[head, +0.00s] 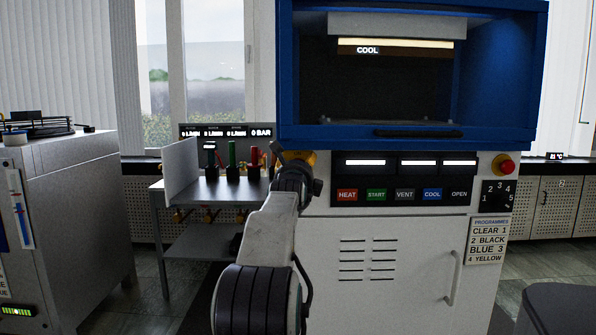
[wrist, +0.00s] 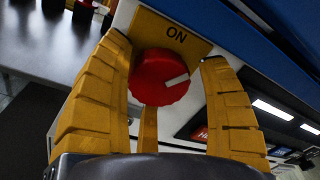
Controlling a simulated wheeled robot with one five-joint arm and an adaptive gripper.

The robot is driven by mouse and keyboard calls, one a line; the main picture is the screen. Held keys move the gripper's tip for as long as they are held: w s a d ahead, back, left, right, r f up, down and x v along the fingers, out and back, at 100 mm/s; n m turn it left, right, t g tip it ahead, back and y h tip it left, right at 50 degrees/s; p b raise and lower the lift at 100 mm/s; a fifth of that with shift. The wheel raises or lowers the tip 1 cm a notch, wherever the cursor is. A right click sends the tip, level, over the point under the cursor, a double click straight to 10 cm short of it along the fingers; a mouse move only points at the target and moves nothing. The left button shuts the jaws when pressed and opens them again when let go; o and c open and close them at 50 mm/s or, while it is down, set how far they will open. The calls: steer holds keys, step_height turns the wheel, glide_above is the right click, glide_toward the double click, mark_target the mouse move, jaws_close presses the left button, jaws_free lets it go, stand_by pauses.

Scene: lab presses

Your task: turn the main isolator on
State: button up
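The main isolator is a round red knob (wrist: 158,77) on a yellow plate (wrist: 150,30) marked ON, seen in the wrist view. A white line on the knob points right and slightly up, away from the ON label above it. My gripper (wrist: 165,55) has its yellow fingers spread on either side of the knob. The right finger looks apart from the knob; the left one is very near its edge, and I cannot tell if it touches. In the head view my arm hides the knob, and only a bit of yellow shows beside my wrist.
The blue-and-white press has a button panel (head: 405,180), a red emergency button (head: 503,165) and a numbered dial (head: 497,196). Left of it, a grey side table (head: 208,190) carries coloured handles. A grey machine (head: 70,210) stands at far left, with floor between.

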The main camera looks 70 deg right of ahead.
steer(key=c, duration=1)
steer(key=shift+m+p, duration=1.05)
steer(key=shift+m, duration=0.45)
steer(key=shift+m+y+p, duration=0.3)
steer(key=shift+m+p, duration=0.1)
steer(key=shift+m, duration=1)
steer(key=shift+f, duration=0.15)
steer(key=o, duration=0.9)
steer(key=shift+o, duration=1.4)
